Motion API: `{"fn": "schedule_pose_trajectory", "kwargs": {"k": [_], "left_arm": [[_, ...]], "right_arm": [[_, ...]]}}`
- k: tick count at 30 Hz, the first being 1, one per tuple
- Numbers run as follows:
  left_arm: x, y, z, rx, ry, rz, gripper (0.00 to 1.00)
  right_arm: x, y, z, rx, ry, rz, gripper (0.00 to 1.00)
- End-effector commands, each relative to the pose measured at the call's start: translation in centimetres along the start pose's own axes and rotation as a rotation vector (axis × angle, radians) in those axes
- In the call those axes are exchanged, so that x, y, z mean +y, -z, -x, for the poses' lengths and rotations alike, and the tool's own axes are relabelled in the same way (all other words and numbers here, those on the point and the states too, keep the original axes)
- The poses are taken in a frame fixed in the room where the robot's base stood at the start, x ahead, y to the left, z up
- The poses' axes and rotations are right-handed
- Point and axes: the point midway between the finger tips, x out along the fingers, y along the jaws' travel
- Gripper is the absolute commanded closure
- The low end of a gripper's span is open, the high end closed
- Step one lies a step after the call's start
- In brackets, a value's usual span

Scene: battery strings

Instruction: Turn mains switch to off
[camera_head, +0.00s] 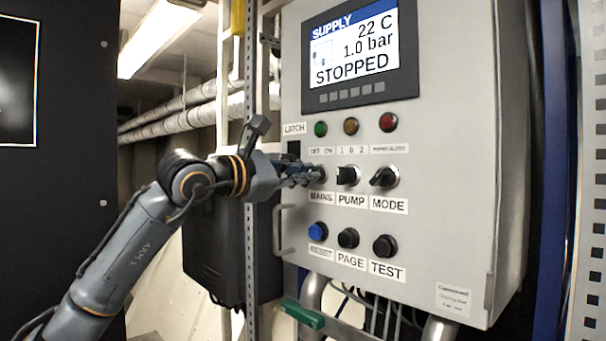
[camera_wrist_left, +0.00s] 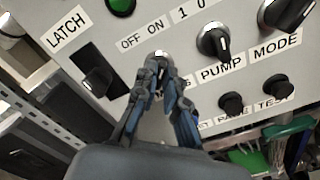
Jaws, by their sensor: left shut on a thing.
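The mains switch (camera_head: 321,173) is a dark rotary knob on the front of a grey control cabinet, above the MAINS label (camera_head: 321,198) and below the OFF ON label (camera_head: 321,151). My left gripper (camera_head: 308,175) reaches it from the left and is shut on it. In the left wrist view the fingertips (camera_wrist_left: 160,78) close on both sides of the mains switch (camera_wrist_left: 162,58). The fingers hide most of the knob, so I cannot tell which way it points. My right gripper is in neither view.
The pump knob (camera_head: 348,176) and mode knob (camera_head: 384,177) stand close to the right. Below are a blue button (camera_head: 318,231) and black buttons. A latch (camera_wrist_left: 98,82) and a door handle (camera_head: 284,229) lie left. The screen (camera_head: 356,50) reads STOPPED.

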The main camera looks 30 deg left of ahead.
Motion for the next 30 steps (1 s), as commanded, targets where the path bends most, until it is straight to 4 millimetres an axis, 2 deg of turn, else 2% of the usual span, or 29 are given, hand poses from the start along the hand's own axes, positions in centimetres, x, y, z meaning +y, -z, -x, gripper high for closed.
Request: {"fn": "schedule_pose_trajectory", "kwargs": {"k": [11,30], "left_arm": [[-0.1,0.1,0.0,-0.002,0.0,0.151,1.0],[0.3,0.1,0.0,-0.004,-0.001,0.742,1.0]], "right_arm": [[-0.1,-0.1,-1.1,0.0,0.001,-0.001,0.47],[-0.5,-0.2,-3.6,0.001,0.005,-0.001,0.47]]}}
